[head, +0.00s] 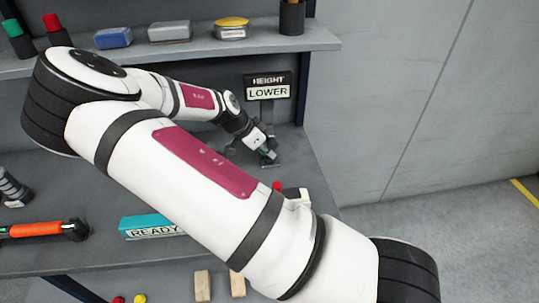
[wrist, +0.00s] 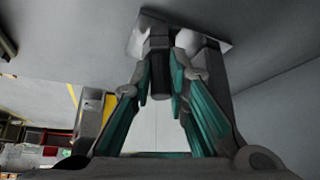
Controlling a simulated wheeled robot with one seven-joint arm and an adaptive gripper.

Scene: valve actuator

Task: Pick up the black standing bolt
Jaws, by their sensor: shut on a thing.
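My gripper (head: 262,150) is at the right part of the bench, in front of the HEIGHT LOWER sign, and looks small in the head view. In the wrist view my gripper (wrist: 170,85) has its teal-padded fingers closed around the black bolt (wrist: 159,72), a short dark cylinder. The fingertips are close to a grey plate (wrist: 217,38) at the top of that view. I cannot tell whether the bolt touches the plate. In the head view the bolt cannot be made out at my gripper.
The HEIGHT sign (head: 267,86) stands behind my gripper. A shelf (head: 290,38) with boxes and tins runs above the bench. The floor at right is clear.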

